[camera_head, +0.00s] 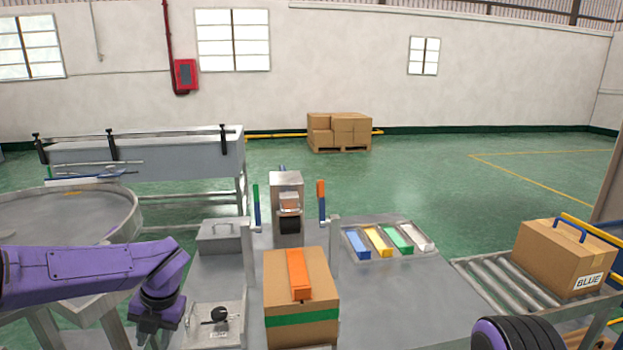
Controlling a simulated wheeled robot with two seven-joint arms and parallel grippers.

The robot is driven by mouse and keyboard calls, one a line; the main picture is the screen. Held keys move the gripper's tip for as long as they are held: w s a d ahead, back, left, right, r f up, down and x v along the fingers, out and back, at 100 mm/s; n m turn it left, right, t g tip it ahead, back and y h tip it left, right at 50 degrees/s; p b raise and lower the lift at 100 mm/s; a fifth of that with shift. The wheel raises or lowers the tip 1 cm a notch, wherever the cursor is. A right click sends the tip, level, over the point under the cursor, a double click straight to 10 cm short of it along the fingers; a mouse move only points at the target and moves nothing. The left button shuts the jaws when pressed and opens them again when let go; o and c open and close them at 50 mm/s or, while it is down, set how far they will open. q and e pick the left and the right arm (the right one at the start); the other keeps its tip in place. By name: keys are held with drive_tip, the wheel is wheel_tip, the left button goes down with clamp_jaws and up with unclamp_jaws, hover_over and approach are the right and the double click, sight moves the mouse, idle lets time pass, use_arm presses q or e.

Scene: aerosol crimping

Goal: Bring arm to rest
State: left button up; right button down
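My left arm, purple, comes in from the left and bends down at the wrist. My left gripper (152,325) hangs at the lower left, beside the grey worktable's left edge and next to a small metal plate fixture (205,325). Its fingertips are not clear at the bottom edge, so I cannot tell whether it is open or shut. A rounded dark and purple part of my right arm shows at the bottom right; its gripper is out of view.
A cardboard box with an orange block (298,275) stands at the table's front. Behind it is a metal crimping machine (287,190). Coloured blocks lie in a tray (388,258). A box marked BLUE (560,258) sits on a roller conveyor (500,285). A round table (70,215) is left.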

use_arm(q)
drive_tip(key=s+a+f+m+t+y, duration=0.25)
drive_tip(key=s+f+m, duration=0.25)
drive_tip(key=f+m, duration=0.4)
drive_tip(key=s+a+f+m+t+y, duration=0.1)
drive_tip(key=s+f+m+y, duration=0.25)
drive_tip(key=f+m, duration=0.45)
drive_tip(key=s+d+f+m+h, duration=0.2)
drive_tip(key=s+f+m, duration=0.3)
drive_tip(key=s, duration=0.5)
drive_tip(key=s+d+f+m+h, duration=0.3)
drive_tip(key=s+f+m, duration=0.3)
drive_tip(key=s, duration=0.5)
drive_tip(key=shift+s+d+f+m+h, duration=0.25)
drive_tip(key=shift+m+h, duration=0.25)
drive_tip(key=shift+m, duration=0.5)
drive_tip(key=shift+w+a, duration=0.1)
